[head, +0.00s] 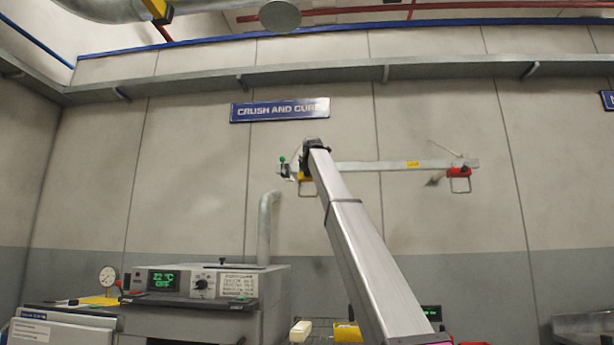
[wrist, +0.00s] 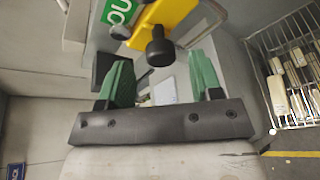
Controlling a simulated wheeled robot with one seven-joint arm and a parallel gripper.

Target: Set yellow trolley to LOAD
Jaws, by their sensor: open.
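The yellow trolley (head: 304,188) hangs near the left end of a grey wall rail (head: 360,166), partly hidden by my arm in the head view. In the wrist view the yellow trolley (wrist: 172,18) shows at the top, with a black knob (wrist: 159,46) facing me. My gripper (wrist: 161,72) has its two green fingers apart, one to each side of the knob. Nothing is clearly held, and I cannot tell whether a finger touches. I cannot read a LOAD mark.
A grey machine (head: 205,300) with a green display and a vertical pipe (head: 265,228) stands below left. A wire rack (wrist: 292,75) with pale blocks is at the right of the wrist view.

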